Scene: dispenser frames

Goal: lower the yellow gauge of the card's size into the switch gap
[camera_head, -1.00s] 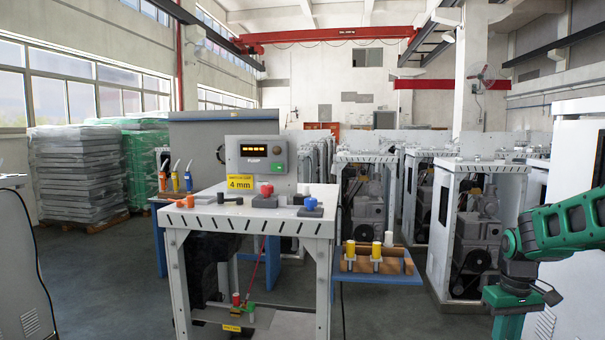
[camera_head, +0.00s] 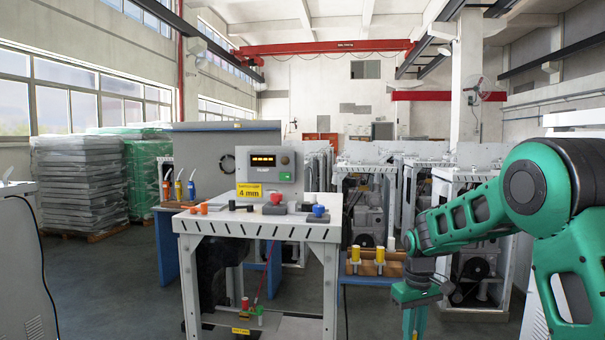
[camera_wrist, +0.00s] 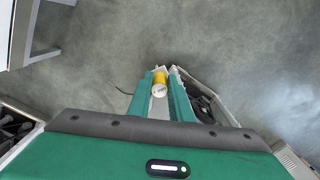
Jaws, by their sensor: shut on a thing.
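My gripper (camera_wrist: 161,73) is shut on a yellow gauge (camera_wrist: 160,76) with a white end, held between its green fingers over the grey floor. In the head view my wrist hangs at the lower right, right of the workbench, and the held gauge cannot be made out there. The yellow card (camera_head: 249,191) on the bench reads 4 mm. Low under the bench, a small assembly (camera_head: 246,304) has red and green parts and a yellow label below; its gap is too small to make out. Two other yellow gauges (camera_head: 356,256) stand in a wooden rack (camera_head: 367,269).
The white bench (camera_head: 258,230) carries orange, black, red and blue knobs and a grey display box (camera_head: 265,167). The rack sits on a blue side shelf at the bench's right. White machine cabinets (camera_head: 470,240) stand behind my arm. Floor in front of the bench is open.

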